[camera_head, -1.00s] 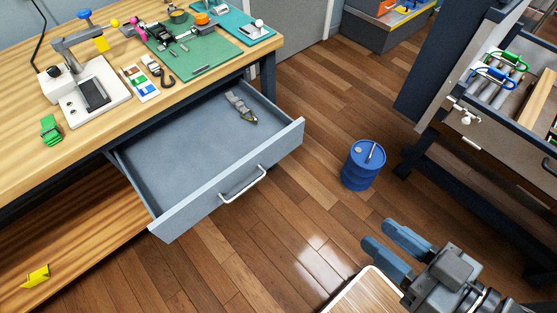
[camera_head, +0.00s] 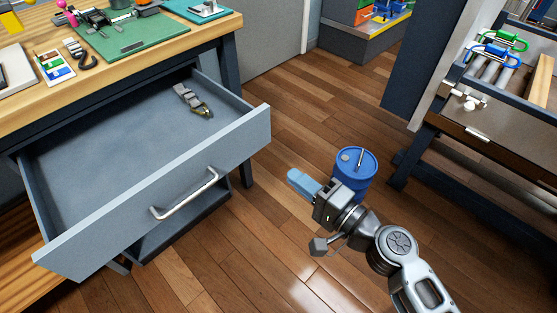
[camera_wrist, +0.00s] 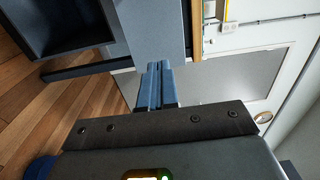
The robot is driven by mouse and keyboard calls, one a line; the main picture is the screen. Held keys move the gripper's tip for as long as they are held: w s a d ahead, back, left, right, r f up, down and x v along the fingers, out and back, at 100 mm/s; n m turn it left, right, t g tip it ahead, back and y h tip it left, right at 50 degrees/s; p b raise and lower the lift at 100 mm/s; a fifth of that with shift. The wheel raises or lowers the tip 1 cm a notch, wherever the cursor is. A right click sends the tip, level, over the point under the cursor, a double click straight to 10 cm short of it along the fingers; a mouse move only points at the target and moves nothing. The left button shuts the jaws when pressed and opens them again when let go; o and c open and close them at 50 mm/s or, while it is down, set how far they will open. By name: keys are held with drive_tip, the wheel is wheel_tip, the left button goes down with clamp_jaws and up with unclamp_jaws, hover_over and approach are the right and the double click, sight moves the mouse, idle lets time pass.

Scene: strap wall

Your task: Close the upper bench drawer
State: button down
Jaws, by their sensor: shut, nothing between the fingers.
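The upper bench drawer (camera_head: 165,180) is pulled far out from under the wooden bench top (camera_head: 110,88). Its grey front panel carries a silver bar handle (camera_head: 186,196). A grey strap with a metal buckle (camera_head: 192,99) lies inside the drawer near its right side. My gripper (camera_head: 301,183) is shut and empty, to the right of the drawer front and apart from it, over the floor. In the wrist view the blue fingers (camera_wrist: 157,84) are together, with a grey-blue panel (camera_wrist: 153,30) beyond them, probably the drawer front.
A blue barrel (camera_head: 355,170) stands on the floor just behind my gripper. A dark-framed cart (camera_head: 470,140) stands at the right. A second compartment (camera_head: 185,228) shows below the drawer. The wooden floor between drawer and gripper is clear.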

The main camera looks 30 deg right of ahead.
sight(186, 93)
drive_tip(key=p+x, duration=0.2)
drive_tip(key=x, duration=1.1)
drive_tip(key=shift+w+a, duration=0.1)
drive_tip(key=shift+w, duration=0.25)
drive_tip(key=shift+w, duration=0.1)
drive_tip(key=b+x, duration=0.4)
drive_tip(key=x, duration=0.5)
drive_tip(key=b+x, duration=0.4)
drive_tip(key=x, duration=0.5)
drive_tip(key=b+x, duration=0.4)
drive_tip(key=x, duration=0.5)
drive_tip(key=shift+f, duration=0.3)
drive_tip(key=shift+w+a, duration=0.15)
drive_tip(key=shift+w, duration=0.05)
drive_tip(key=shift+w+r, duration=0.1)
drive_tip(key=shift+r, duration=0.3)
